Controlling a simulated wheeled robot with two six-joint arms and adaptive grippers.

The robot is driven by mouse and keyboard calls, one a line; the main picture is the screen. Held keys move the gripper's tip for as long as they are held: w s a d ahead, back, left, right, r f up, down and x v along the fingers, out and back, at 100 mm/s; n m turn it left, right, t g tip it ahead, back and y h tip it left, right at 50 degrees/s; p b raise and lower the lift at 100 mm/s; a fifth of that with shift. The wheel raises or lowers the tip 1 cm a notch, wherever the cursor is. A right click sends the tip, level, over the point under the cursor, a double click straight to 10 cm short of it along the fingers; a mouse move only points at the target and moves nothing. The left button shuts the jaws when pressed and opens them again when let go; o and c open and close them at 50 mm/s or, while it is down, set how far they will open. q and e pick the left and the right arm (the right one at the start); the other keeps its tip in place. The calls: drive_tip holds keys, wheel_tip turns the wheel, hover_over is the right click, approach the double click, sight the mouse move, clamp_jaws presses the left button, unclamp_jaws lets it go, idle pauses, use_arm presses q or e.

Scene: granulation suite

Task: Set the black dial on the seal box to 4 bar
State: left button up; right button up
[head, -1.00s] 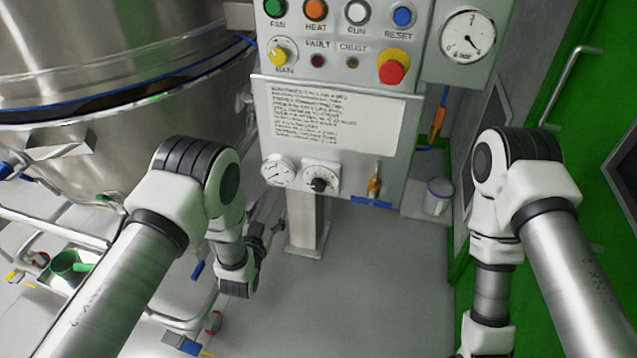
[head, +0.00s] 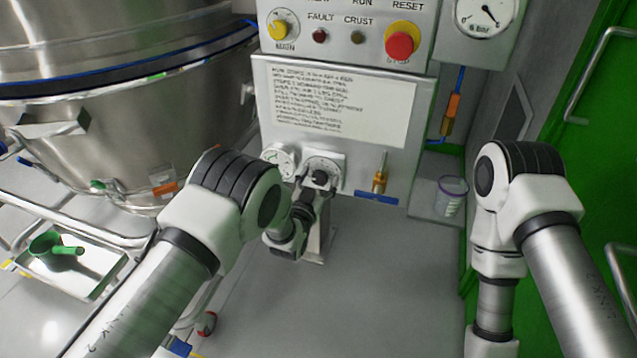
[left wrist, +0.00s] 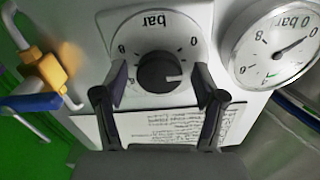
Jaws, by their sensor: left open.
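The seal box's black dial (head: 320,178) sits on a white plate low on the grey panel. In the left wrist view the black dial (left wrist: 158,72) appears upside down, under the word "bar". Its white mark points to the right of that picture, near the 0 side of the scale. My left gripper (left wrist: 160,88) is open, with one finger on each side of the dial and gaps visible. In the head view my left gripper (head: 308,200) is just in front of the dial and partly covers its plate. My right gripper is out of view.
A round gauge (left wrist: 276,46) is beside the dial; it also shows in the head view (head: 279,160). A brass valve with a blue handle (head: 377,196) is on the dial's other side. A steel vessel (head: 120,120) stands left.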

use_arm(q)
drive_tip(key=c, duration=1.1)
drive_tip(key=shift+c, duration=0.2)
drive_tip(key=shift+m, duration=1.4)
drive_tip(key=m, duration=0.6)
drive_tip(key=shift+d+f, duration=0.1)
drive_tip(key=m, duration=0.4)
drive_tip(key=shift+s+f+m, duration=0.1)
drive_tip(key=shift+m, duration=0.3)
drive_tip(key=shift+f+m, duration=0.1)
drive_tip(key=shift+m, duration=2)
